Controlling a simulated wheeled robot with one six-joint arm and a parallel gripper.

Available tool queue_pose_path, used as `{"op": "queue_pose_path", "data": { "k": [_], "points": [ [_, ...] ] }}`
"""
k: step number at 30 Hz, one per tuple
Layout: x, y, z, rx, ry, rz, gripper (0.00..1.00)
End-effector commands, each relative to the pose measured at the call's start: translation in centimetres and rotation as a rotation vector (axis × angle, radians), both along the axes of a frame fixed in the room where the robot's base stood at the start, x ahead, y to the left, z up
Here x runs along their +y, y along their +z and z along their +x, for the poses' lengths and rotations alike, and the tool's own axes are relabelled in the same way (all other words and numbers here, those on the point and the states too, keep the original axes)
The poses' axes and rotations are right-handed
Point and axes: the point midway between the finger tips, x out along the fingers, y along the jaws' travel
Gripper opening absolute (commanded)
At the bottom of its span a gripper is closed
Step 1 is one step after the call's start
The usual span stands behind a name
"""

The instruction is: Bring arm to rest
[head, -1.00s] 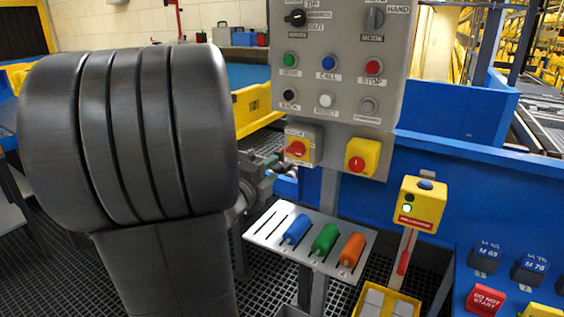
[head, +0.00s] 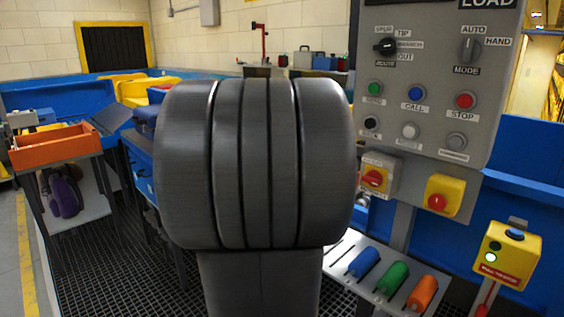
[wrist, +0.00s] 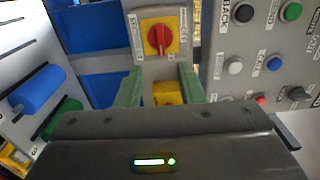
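My gripper (wrist: 162,72) shows in the wrist view as two green fingers standing apart. It is open, with nothing held between them. A yellow switch box with a red knob (wrist: 160,40) is beyond the fingertips, and another yellow box (wrist: 167,93) shows between the fingers. In the head view, my large grey arm link fills the middle and hides the gripper. The grey control panel (head: 425,75) stands to the right of my arm, with the red-knobbed switches (head: 375,178) below it.
A slotted plate with blue, green and orange handles (head: 393,277) is low right of my arm. A yellow button box (head: 507,252) is farther right. An orange tray (head: 55,148) is at left. Dark grating (head: 105,270) covers the floor.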

Motion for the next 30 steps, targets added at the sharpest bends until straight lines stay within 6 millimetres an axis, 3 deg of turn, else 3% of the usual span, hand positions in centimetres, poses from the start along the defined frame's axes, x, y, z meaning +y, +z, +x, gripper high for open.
{"op": "queue_pose_path", "data": {
  "k": [15,21,30],
  "points": [
    [-7.2,0.0,6.3,0.001,-0.002,-0.001,0.35],
    [-8.4,0.0,7.4,0.000,0.000,0.000,0.35],
    [-8.3,0.0,7.4,0.008,0.001,-0.007,0.35]
  ]
}}
